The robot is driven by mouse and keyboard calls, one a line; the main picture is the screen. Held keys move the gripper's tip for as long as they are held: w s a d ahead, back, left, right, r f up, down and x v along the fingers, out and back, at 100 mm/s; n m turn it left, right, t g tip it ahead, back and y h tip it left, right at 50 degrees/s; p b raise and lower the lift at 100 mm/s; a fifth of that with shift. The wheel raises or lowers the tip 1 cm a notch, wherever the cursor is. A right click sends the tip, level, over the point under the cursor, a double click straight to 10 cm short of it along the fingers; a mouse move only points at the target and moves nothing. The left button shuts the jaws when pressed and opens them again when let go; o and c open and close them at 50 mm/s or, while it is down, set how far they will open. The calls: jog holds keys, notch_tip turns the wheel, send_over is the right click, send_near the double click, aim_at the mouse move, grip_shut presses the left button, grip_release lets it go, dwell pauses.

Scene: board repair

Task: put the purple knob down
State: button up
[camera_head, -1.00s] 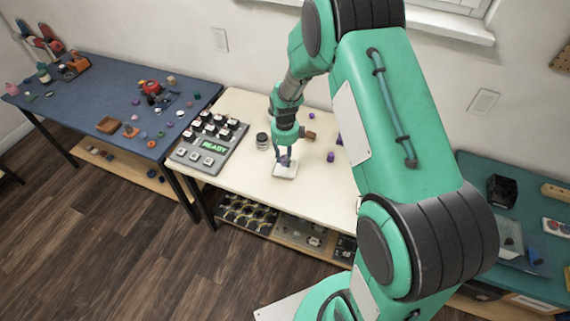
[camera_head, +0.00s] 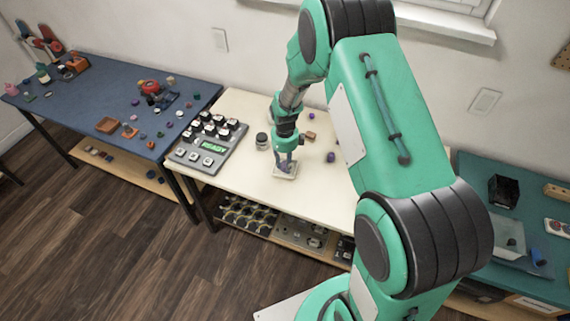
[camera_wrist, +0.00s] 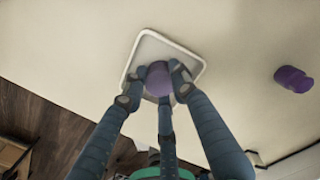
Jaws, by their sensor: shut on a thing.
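The purple knob (camera_wrist: 158,78) is between the fingertips of my gripper (camera_wrist: 157,85), which is shut on it. In the wrist view the knob is over a small white tray with a raised rim (camera_wrist: 190,56). In the head view my gripper (camera_head: 285,164) points down at this tray (camera_head: 280,175) on the cream table. The fingers hide the knob there. I cannot tell whether the knob touches the tray floor. Another purple piece (camera_wrist: 293,79) lies on the table to the right of the tray; it is apart from my gripper.
A grey panel with several keys and a READY display (camera_head: 207,150) stands on the table's left. A dark-lidded jar (camera_head: 262,141) and a brown piece (camera_head: 309,136) are behind the tray. A blue table (camera_head: 75,105) with many small parts is further left.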

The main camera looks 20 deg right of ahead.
aim_at(285, 163)
jog(key=o, duration=0.7)
notch_tip(285, 163, up, 12)
jog(key=p, duration=0.3)
jog(key=shift+r, duration=0.1)
dwell(0.5)
